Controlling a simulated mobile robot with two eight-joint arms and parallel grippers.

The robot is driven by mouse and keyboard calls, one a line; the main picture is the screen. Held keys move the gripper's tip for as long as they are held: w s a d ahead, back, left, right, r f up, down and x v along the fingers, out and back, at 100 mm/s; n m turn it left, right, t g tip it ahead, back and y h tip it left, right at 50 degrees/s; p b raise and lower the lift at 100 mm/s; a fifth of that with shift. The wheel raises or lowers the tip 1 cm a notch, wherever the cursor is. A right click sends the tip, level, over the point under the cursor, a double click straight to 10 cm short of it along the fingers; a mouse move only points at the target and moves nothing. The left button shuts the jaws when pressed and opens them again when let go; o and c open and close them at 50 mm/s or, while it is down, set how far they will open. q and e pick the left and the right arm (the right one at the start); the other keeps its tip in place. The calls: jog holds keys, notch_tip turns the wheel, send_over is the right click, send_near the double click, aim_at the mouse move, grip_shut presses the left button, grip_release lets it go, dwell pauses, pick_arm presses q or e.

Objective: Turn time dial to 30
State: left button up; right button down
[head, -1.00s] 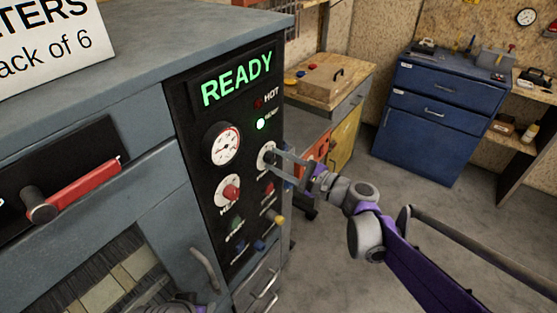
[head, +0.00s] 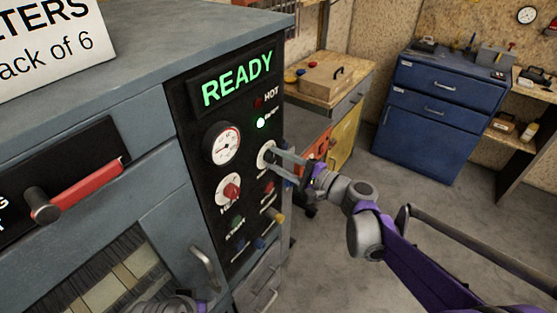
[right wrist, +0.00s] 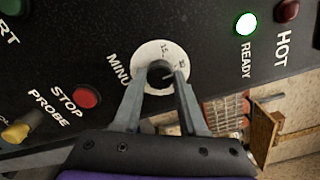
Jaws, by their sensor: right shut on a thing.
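The time dial is a white disc with a dark knob, below the lit READY lamp on the black panel; it shows in the head view (head: 263,157) and, marked MINU..., in the right wrist view (right wrist: 153,52). Small numbers are printed on its rim; one seems to be 15. I cannot read the knob's setting surely. My right gripper (head: 274,160) is shut on the knob, one finger on each side, as the right wrist view (right wrist: 160,84) also shows. The fingers hide the lower part of the dial. My left gripper's fingers are not visible.
A green READY display (head: 238,80), a round gauge (head: 222,143) and a red knob (head: 231,190) are on the panel. A red STOP button (right wrist: 87,97) and yellow probe knob (right wrist: 16,131) are near the dial. A blue cabinet (head: 435,115) stands back right; open floor lies before it.

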jog(key=shift+c, duration=2.2)
grip_release()
jog(key=shift+d, duration=0.1)
jog(key=v, duration=1)
jog(key=shift+s+d+b, duration=0.25)
jog(key=shift+b, duration=0.2)
